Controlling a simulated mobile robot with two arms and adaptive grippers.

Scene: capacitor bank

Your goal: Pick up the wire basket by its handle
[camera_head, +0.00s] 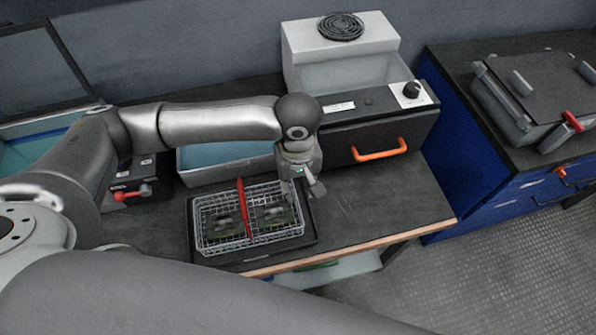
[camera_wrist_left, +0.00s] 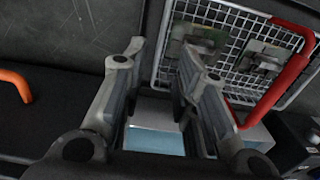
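The wire basket (camera_head: 290,238) sits on a black tray (camera_head: 312,222) near the front of the bench, with green circuit boards inside. Its red handle (camera_head: 243,208) arches over the middle of the basket. My left gripper (camera_head: 301,190) points down at the basket's right end, to the right of the handle. My right gripper does not show.
A teal-lined bin (camera_head: 225,156) stands behind the basket. A grey and black machine with an orange handle (camera_head: 380,150) stands behind right. A red-knobbed device (camera_head: 132,193) is at left. Bare bench top (camera_head: 385,200) lies to the right.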

